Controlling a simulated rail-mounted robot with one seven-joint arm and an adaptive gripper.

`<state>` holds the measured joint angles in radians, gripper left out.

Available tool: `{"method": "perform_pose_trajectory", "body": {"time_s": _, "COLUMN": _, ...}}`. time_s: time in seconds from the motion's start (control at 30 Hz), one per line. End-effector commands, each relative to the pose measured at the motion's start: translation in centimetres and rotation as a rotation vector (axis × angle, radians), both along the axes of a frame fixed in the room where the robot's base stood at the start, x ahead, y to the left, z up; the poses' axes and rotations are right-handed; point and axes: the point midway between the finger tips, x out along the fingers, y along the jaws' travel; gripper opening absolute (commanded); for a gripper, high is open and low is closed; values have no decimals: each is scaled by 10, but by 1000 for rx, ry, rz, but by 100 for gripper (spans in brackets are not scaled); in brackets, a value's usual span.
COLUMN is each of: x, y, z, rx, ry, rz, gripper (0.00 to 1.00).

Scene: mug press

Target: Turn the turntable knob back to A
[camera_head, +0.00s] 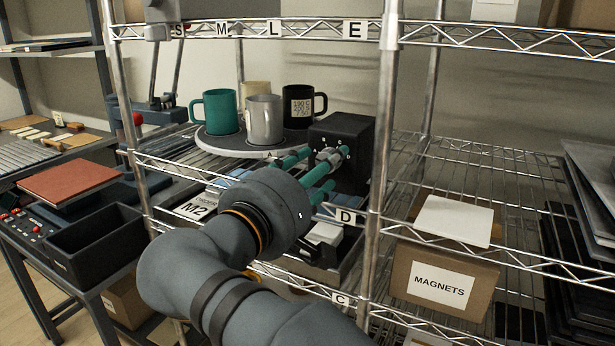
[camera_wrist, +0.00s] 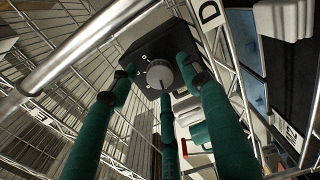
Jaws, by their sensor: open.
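The turntable knob (camera_wrist: 160,76) is a round grey dial on a black control box (camera_head: 357,137). White marks ring it; I cannot tell which letter it points to. My gripper (camera_head: 325,164) has green fingers, spread open in front of the box face. In the wrist view the open fingers (camera_wrist: 160,82) stand around the knob, with no clear contact visible. The round grey turntable (camera_head: 218,142) is left of the box on the shelf. It carries a green mug (camera_head: 215,112), a grey mug (camera_head: 264,120), a black mug (camera_head: 298,106) and a partly hidden cream mug (camera_head: 256,88).
A metal shelf post (camera_head: 383,120) rises just right of the box. A shelf rail with a D label (camera_head: 346,216) runs below my gripper. A MAGNETS box (camera_head: 441,284) is at the lower right. The wire shelf (camera_head: 480,160) right of the post has free room.

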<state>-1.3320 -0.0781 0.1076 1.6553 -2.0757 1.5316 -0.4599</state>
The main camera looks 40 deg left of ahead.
Motion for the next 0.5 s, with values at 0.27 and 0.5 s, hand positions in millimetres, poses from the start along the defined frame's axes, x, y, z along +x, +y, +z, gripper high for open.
{"method": "perform_pose_trajectory", "body": {"time_s": 0.27, "x": -53, "y": -5, "z": 0, "rx": 0, "ry": 0, "rz": 7, "gripper": 48}}
{"method": "perform_pose_trajectory", "body": {"time_s": 0.5, "x": -97, "y": -12, "z": 0, "rx": 0, "ry": 1, "rz": 4, "gripper": 48}}
